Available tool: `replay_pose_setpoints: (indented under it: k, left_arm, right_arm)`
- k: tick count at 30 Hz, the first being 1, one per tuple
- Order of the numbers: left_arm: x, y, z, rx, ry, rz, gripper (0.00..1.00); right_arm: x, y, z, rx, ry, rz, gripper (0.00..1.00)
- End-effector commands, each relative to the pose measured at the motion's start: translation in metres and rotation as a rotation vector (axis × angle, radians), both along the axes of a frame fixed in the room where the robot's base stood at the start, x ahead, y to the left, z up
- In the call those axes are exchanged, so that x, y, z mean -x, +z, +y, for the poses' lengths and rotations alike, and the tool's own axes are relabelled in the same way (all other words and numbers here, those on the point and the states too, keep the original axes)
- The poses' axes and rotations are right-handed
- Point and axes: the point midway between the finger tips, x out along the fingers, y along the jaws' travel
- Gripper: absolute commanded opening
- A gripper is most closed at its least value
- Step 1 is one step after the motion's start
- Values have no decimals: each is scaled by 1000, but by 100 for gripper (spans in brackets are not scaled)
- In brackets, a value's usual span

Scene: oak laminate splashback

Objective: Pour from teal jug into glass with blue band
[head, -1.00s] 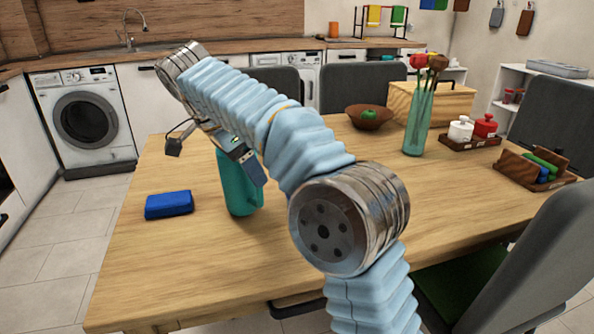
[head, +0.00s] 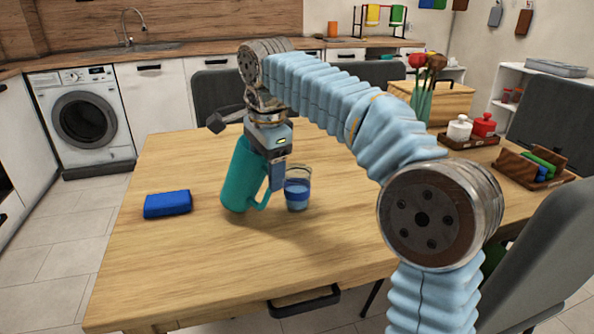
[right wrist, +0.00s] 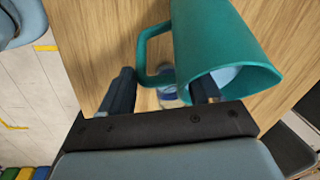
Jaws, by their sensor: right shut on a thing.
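The teal jug (head: 238,182) is over the middle of the table in the head view, with its top leaning a little to the right. My right gripper (head: 277,178) is shut on the jug at its handle side. I cannot tell whether the jug's base touches the table. The glass with blue band (head: 298,190) stands upright just right of the jug's handle. In the right wrist view, the jug (right wrist: 215,40) fills the upper middle, beside my right gripper (right wrist: 162,92). The glass is partly hidden there beyond the fingers. My left gripper is out of view.
A blue block (head: 167,204) lies left of the jug on the wooden table (head: 190,262). A tray with white and red pots (head: 484,125), a holder (head: 535,168) and a vase with flowers (head: 421,100) stand at the right. The table's front middle is clear.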

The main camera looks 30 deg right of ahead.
Motion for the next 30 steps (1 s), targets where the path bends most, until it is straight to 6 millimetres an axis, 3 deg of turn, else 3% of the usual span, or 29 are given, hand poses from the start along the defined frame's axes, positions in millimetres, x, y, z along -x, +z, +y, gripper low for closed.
replay_pose_setpoints:
  k: [30]
  left_arm:
    - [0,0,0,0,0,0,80]
  right_arm:
    - [3,-3,-7,-76,0,-31,0]
